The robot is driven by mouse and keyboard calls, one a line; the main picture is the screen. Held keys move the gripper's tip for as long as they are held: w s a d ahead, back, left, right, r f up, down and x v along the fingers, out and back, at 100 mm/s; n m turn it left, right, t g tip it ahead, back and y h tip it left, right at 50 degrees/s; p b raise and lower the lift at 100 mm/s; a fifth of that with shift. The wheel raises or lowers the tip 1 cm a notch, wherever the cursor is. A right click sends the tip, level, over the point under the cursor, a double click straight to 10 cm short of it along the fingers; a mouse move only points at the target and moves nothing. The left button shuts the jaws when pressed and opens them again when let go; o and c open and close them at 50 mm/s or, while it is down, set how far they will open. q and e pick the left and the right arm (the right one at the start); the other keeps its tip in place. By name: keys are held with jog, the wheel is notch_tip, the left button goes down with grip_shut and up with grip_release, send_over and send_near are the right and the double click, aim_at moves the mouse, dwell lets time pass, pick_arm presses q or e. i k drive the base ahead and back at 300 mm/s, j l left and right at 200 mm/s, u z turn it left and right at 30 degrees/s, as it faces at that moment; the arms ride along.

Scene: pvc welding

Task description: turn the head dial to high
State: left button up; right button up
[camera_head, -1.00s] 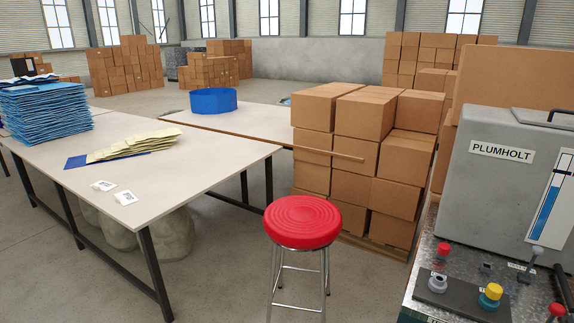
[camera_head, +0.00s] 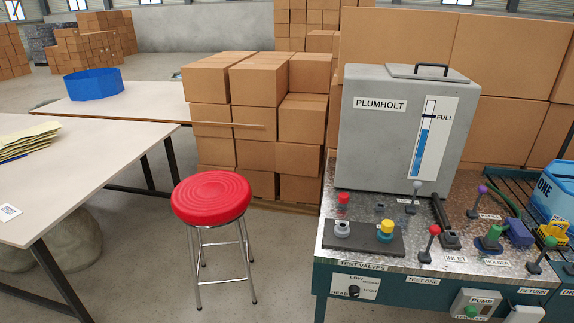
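The head dial (camera_head: 354,291) is a small black knob on a white plate on the front face of the teal bench, at the lower right of the head view. The plate carries the words LOW and HIGH, a small label between them, and HEAD at its lower left. The plate is small, so I cannot tell for sure which mark the knob points to. Neither of my grippers is in view.
The bench top (camera_head: 300,262) holds a grey PLUMHOLT tank (camera_head: 385,150), a black valve block (camera_head: 362,239) and several coloured levers. A PUMP box (camera_head: 475,304) is right of the dial. A red stool (camera_head: 211,197) stands left of the bench. Tables are further left.

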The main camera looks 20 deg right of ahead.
aim_at(354, 291)
jog(key=l+z, duration=0.15)
jog(key=z, duration=1.4)
jog(key=i+j, duration=0.05)
jog(key=j, duration=0.05)
